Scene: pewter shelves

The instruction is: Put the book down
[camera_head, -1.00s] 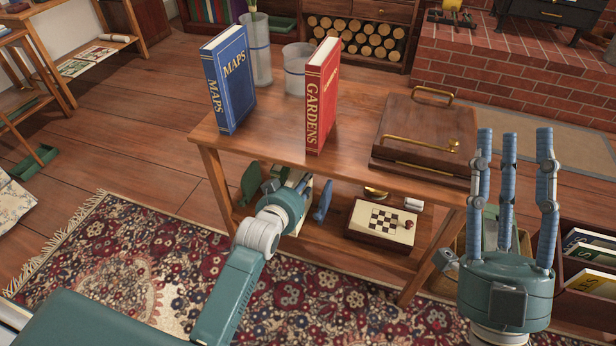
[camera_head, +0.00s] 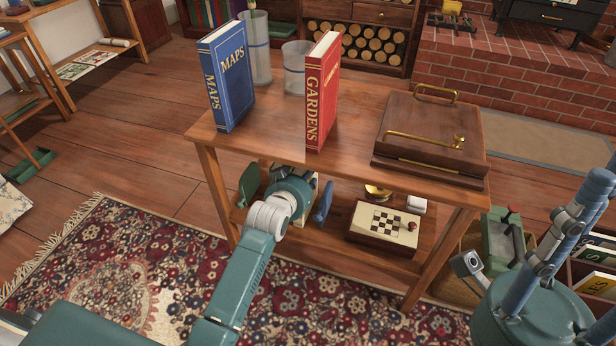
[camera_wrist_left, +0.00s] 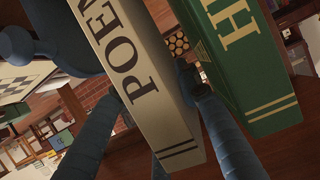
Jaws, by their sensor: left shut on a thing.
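My left gripper (camera_head: 292,190) reaches under the table top, at the lower shelf, partly hidden by the table and its own wrist. In the left wrist view its blue fingers lie on both sides of a cream book (camera_wrist_left: 135,75) lettered "POEM…", and it is shut on this book. A green book (camera_wrist_left: 245,60) lettered "HI…" stands close beside the cream one, with a finger in the gap between them. Whether the cream book touches the shelf cannot be seen. My right gripper (camera_head: 562,245) is at the lower right, empty, fingers apart, partly out of frame.
On the table top (camera_head: 275,140) stand a blue MAPS book (camera_head: 233,85), a red GARDENS book (camera_head: 321,95), two clear vessels (camera_head: 295,65) and a wooden box (camera_head: 430,135). A chessboard box (camera_head: 384,226) sits on the lower shelf, right of my left gripper.

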